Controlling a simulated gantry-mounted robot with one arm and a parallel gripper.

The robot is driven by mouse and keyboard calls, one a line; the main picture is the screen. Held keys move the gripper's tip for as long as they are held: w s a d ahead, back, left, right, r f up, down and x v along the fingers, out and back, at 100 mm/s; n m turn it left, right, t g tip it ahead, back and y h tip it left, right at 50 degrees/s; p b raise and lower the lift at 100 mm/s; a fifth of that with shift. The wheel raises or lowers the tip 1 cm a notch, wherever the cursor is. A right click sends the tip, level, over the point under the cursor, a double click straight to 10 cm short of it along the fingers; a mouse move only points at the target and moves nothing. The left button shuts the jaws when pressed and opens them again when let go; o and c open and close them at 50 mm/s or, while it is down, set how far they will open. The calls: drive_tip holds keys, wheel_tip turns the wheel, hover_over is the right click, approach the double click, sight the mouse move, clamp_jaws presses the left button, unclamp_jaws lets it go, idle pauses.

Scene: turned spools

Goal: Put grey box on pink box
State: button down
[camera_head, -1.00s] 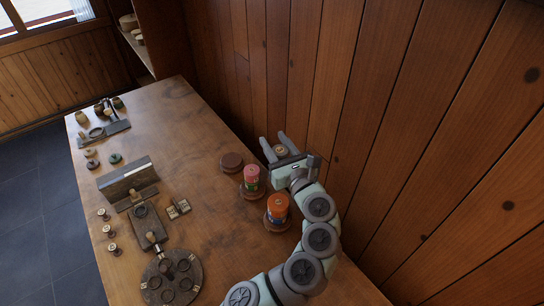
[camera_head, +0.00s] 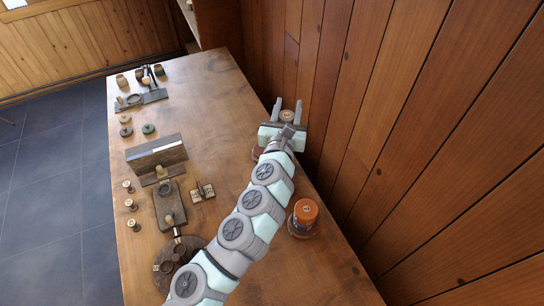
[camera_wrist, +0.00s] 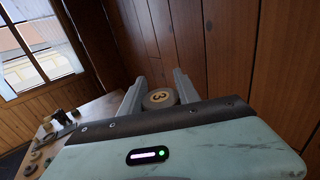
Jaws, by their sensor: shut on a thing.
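My gripper (camera_head: 287,112) is raised near the wooden wall, its two fingers closed on a small round spool (camera_head: 287,116). In the wrist view this spool (camera_wrist: 158,98) sits between the fingers, with a greyish rim and a tan top marked with a figure like 3. It looks like the grey box of the task, a turned piece rather than a box. The pink piece does not show now; my arm covers the place where it stood. An orange-topped spool (camera_head: 305,212) with a blue lower part stands on a round brown base to the right of my arm.
A brown round base (camera_head: 257,153) peeks out by my gripper. A dark upright board (camera_head: 157,155), small discs, pegs and a round dark holder stand on the left of the table (camera_head: 215,95). The wall (camera_head: 380,130) is close on the right.

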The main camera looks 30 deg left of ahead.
wheel_tip(320, 180, down, 18)
drive_tip(key=b, duration=0.4)
drive_tip(key=shift+f, duration=0.25)
drive_tip(key=shift+b, duration=0.3)
drive_tip(key=shift+f, duration=0.2)
drive_tip(key=c, duration=0.9)
unclamp_jaws()
drive_tip(key=shift+r, duration=0.1)
drive_tip(key=v, duration=1.2)
drive_tip(key=shift+r, duration=0.15)
